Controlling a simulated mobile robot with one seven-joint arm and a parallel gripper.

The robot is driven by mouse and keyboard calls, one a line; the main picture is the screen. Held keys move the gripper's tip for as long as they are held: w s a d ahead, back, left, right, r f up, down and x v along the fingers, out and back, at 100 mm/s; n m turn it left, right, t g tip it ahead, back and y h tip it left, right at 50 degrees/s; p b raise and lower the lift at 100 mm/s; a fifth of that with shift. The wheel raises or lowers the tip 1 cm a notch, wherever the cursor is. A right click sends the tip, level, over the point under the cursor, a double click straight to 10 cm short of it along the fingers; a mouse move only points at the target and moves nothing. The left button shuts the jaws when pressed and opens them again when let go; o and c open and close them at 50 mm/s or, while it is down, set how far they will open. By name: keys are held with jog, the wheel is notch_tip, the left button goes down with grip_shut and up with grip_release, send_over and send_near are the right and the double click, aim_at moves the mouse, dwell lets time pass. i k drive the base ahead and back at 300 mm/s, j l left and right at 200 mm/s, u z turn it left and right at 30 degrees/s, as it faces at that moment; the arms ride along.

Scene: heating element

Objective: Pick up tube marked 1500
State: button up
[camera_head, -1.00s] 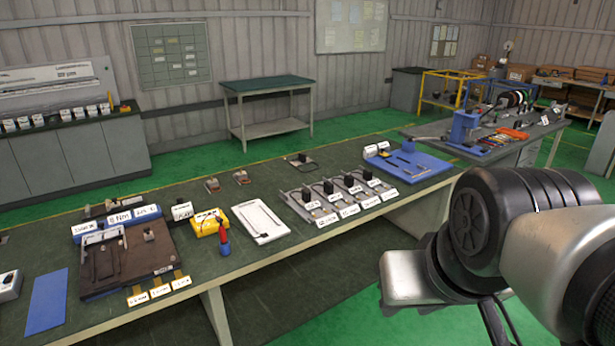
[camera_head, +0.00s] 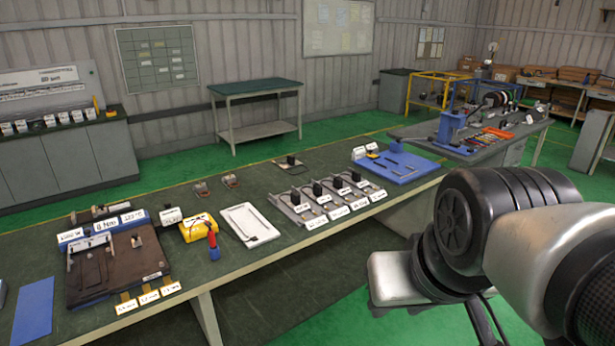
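I cannot make out any tube marked 1500; the labels are too small to read for certain. On the long dark green bench (camera_head: 262,269), a row of several metal fixtures (camera_head: 297,213) with black blocks and white labels stands right of the middle. Tubes cannot be told apart on them. Part of my arm (camera_head: 480,225) fills the lower right of the head view, over the floor in front of the bench. My gripper's fingers are not in view.
On the bench lie a brown board (camera_head: 112,272), a blue mat (camera_head: 34,311), a yellow box (camera_head: 198,228), a red and blue tool (camera_head: 213,245), a white tray (camera_head: 250,225) and a blue tray (camera_head: 402,166). A grey cabinet (camera_head: 65,163) stands at left. Green floor lies in front.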

aim_at(337, 187)
jog(key=i+l+u, duration=0.25)
jog(key=i+l, duration=0.35)
jog(key=i+l+u, duration=0.15)
jog(key=i+l, duration=0.2)
jog(key=i+l+u, duration=0.15)
jog(key=i+l, duration=0.15)
jog(key=i+l+u, duration=0.15)
jog(key=l, duration=0.3)
jog(key=i+l+u, duration=0.1)
jog(key=i+l, duration=0.25)
jog(key=i+l+u, duration=0.15)
jog(key=l, duration=0.4)
jog(key=i+l+u, duration=0.15)
jog(key=i+l, duration=0.15)
jog(key=l, duration=0.15)
